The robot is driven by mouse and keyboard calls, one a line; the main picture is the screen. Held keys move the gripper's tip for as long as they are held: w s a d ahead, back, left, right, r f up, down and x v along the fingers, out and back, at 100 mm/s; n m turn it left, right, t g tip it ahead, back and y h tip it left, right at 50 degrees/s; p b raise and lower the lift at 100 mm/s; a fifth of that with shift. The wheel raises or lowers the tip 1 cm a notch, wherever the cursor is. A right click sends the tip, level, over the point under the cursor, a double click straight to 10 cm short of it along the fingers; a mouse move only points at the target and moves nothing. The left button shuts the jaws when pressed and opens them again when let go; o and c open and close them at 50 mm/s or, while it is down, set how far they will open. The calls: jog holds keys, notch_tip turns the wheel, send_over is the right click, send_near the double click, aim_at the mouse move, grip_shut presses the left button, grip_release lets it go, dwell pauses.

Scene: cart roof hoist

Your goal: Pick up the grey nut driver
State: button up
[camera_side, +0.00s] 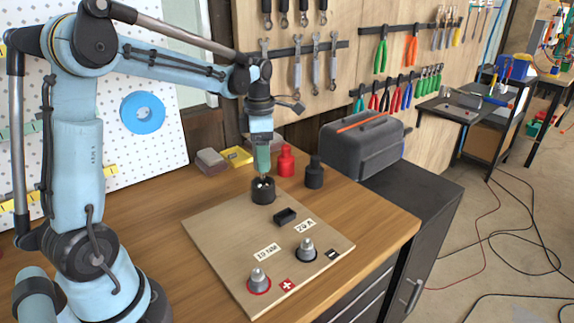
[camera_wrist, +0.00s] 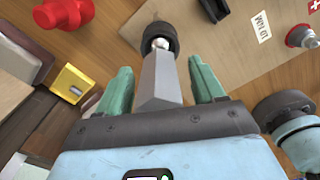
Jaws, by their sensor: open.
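The grey nut driver (camera_wrist: 160,78) shows in the wrist view as a grey faceted handle running away from my palm. Its far end meets a black round holder (camera_wrist: 174,37), with a bright metal part showing there. In the side view the same black holder (camera_side: 263,195) stands at the back corner of the board. My gripper (camera_wrist: 161,82) is open, with one green finger on each side of the handle and a visible gap on both sides. In the side view my gripper (camera_side: 262,170) points straight down just above the holder, and its fingers hide most of the handle.
The wooden board (camera_side: 225,225) bears a small black block (camera_side: 285,215) and two grey posts (camera_side: 258,278) (camera_side: 307,248). A red cap-like piece (camera_side: 286,162), a black one (camera_side: 314,175) and a dark toolbox (camera_side: 362,140) stand behind. A yellow item (camera_side: 236,156) lies left of them.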

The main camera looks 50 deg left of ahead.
grip_shut()
dwell(0.4)
jog(key=shift+r, duration=0.1)
